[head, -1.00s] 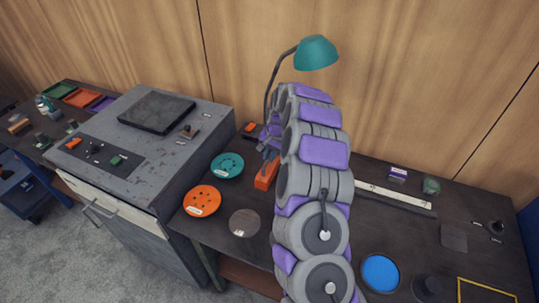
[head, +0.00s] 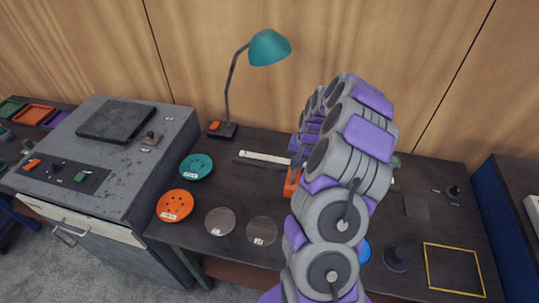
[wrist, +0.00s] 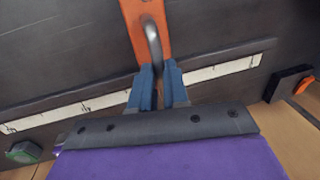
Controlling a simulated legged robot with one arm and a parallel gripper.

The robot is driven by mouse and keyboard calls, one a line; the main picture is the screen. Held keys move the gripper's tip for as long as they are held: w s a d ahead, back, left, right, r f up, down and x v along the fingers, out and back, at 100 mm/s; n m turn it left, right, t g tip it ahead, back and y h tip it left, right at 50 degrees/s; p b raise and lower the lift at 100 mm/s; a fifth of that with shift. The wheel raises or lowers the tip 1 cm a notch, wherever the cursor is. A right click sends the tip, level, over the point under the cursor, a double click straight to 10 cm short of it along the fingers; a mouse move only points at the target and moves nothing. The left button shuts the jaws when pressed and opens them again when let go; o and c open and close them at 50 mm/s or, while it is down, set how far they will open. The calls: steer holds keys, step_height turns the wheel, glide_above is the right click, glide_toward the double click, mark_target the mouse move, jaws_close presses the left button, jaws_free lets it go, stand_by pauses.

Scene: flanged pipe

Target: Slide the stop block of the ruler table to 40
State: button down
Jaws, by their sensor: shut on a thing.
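The orange stop block (head: 291,183) stands across the ruler in the head view, partly hidden by my arm. It also shows in the wrist view (wrist: 134,18), with a grey metal handle (wrist: 153,42). My blue-fingered gripper (wrist: 158,80) is shut on that handle. The pale ruler strip (head: 265,158) runs left of the block in the head view; its right part is mostly behind my arm. In the wrist view the strip (wrist: 225,68) passes on both sides of my fingers. Its marks are too blurred to read.
A teal lamp (head: 270,47) stands behind the ruler's left end. A teal disc (head: 196,167), an orange disc (head: 174,205) and two grey discs lie on the left. A yellow frame (head: 453,269) and a dark round piece (head: 396,258) are on the right.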

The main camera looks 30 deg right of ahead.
steer(key=s+d, duration=1.2)
steer(key=shift+s+d, duration=0.15)
steer(key=shift+s, duration=0.05)
steer(key=c, duration=1.1)
jaws_free()
steer(key=shift+r, duration=0.1)
steer(key=r, duration=0.5)
steer(key=s+d+r+p, duration=0.1)
steer(key=r, duration=0.5)
steer(key=s+d+r, duration=0.1)
steer(key=r, duration=0.4)
steer(key=shift+s+d+r+p, duration=0.1)
steer(key=shift+d+r+p, duration=0.15)
steer(key=shift+r+p, duration=0.1)
